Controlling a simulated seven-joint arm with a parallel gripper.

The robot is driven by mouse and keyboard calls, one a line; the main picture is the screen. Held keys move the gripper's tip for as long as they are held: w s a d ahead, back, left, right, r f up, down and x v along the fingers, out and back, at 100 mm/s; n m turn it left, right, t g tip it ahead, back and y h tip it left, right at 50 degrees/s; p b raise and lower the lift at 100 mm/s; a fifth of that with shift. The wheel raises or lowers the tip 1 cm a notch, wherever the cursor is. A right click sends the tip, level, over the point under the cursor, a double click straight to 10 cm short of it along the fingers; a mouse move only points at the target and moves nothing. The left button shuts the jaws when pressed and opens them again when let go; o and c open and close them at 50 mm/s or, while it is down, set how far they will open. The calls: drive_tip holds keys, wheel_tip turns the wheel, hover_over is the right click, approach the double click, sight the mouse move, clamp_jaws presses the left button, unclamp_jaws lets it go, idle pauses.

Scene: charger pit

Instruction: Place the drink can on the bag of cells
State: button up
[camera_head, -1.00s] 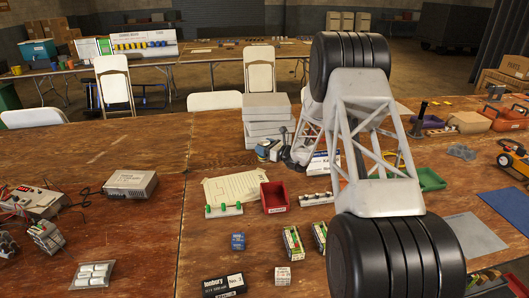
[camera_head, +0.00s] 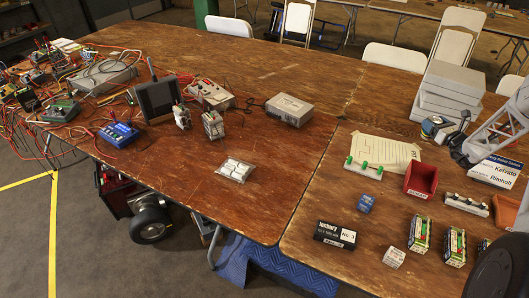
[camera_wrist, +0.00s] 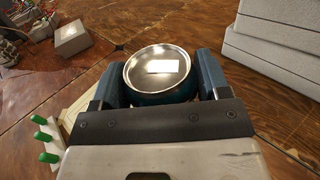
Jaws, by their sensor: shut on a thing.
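The drink can shows in the wrist view (camera_wrist: 157,68) as a shiny round metal top with a teal side. My gripper (camera_wrist: 160,85) is shut on it, one blue-grey finger on each side. In the head view, my gripper (camera_head: 456,137) is at the right, in front of the grey boxes, with the can (camera_head: 436,127) at its end. The can's base is hidden, so I cannot tell its height over the table. The bag of cells (camera_head: 241,168), a clear pack with several white cells, lies flat near the front edge of the left table, well left of my gripper.
Stacked grey boxes (camera_head: 449,87) stand beside my gripper. A green-topped rack (camera_head: 364,168), paper sheet (camera_head: 385,152), red bin (camera_head: 421,179) and small boxes lie nearby. A grey power box (camera_head: 289,110) stands behind the bag. The wood around the bag is clear.

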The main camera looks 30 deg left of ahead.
drive_tip(key=s+a+n+g+y, duration=0.1)
drive_tip(key=s+a+n+g, duration=0.1)
drive_tip(key=s+a, duration=0.7)
drive_tip(key=s+a+n+g+y, duration=0.1)
drive_tip(key=s+a+g+y, duration=0.3)
drive_tip(key=a, duration=1)
drive_tip(key=s+a+n+g+h, duration=0.1)
drive_tip(key=s+a+n, duration=0.1)
drive_tip(key=s+a, duration=0.75)
drive_tip(key=s+a+n+g, duration=0.2)
drive_tip(key=s+a, duration=0.4)
drive_tip(key=s, duration=0.4)
drive_tip(key=s+a+f+n+g, duration=0.1)
drive_tip(key=s+a+g, duration=0.2)
drive_tip(key=s+a, duration=0.4)
drive_tip(key=s+a+n+g, duration=0.2)
drive_tip(key=s+a, duration=0.4)
drive_tip(key=s, duration=0.9)
drive_tip(key=shift+a+f+n+g+y, duration=0.3)
drive_tip(key=shift+a+g+y, duration=0.1)
drive_tip(key=shift+g, duration=0.3)
hover_over(236, 166)
drive_tip(key=shift+f, duration=0.75)
drive_tip(key=shift+f, duration=1.75)
